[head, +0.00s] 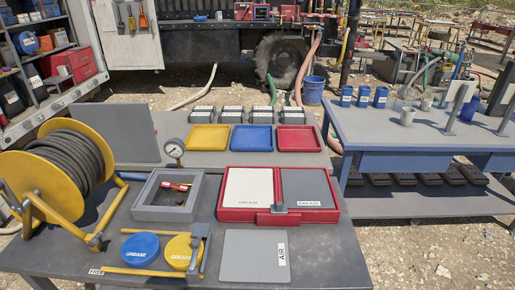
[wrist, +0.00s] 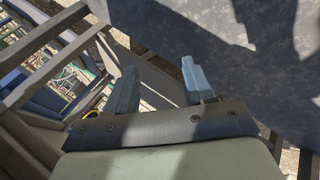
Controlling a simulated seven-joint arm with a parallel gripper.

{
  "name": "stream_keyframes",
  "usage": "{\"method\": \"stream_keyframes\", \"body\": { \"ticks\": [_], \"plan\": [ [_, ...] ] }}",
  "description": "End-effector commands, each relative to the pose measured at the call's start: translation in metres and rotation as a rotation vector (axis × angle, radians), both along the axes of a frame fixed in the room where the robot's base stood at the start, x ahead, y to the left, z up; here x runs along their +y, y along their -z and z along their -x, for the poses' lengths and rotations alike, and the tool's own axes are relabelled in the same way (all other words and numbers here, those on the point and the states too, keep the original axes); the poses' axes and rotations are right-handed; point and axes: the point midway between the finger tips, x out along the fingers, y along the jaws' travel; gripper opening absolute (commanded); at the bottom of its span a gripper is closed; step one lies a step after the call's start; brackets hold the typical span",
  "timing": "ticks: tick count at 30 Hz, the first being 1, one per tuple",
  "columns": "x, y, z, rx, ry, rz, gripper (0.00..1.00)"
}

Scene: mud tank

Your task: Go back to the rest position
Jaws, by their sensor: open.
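My gripper (wrist: 160,86) shows in the wrist view, its two blue-grey fingers apart with nothing between them. Behind the fingers is a dark grey speckled surface (wrist: 270,70) with shadows on it, and grey frame bars at the left. I cannot tell which part of the place this is. My gripper and arm do not show in the head view.
The near table (head: 330,262) holds a yellow hose reel (head: 45,165), an open grey box (head: 150,212), a red case (head: 262,215), blue (head: 140,248) and yellow (head: 181,252) grease lids and a grey AIR plate (head: 240,256). A blue workbench (head: 400,160) stands right.

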Motion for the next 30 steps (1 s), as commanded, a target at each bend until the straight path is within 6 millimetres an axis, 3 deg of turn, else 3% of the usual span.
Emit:
{"method": "stream_keyframes", "body": {
  "ticks": [1,3,12,21,30],
  "plan": [
    [-0.028,0.005,0.003,0.032,0.027,0.009,0.53],
    [-0.058,0.013,0.008,0.077,0.058,0.017,0.53],
    [-0.177,0.039,0.044,0.276,0.193,0.021,0.53],
    [-0.275,0.054,0.105,0.478,0.327,-0.022,0.53],
    [-0.349,0.056,0.188,0.683,0.461,-0.129,0.53]
  ]
}}
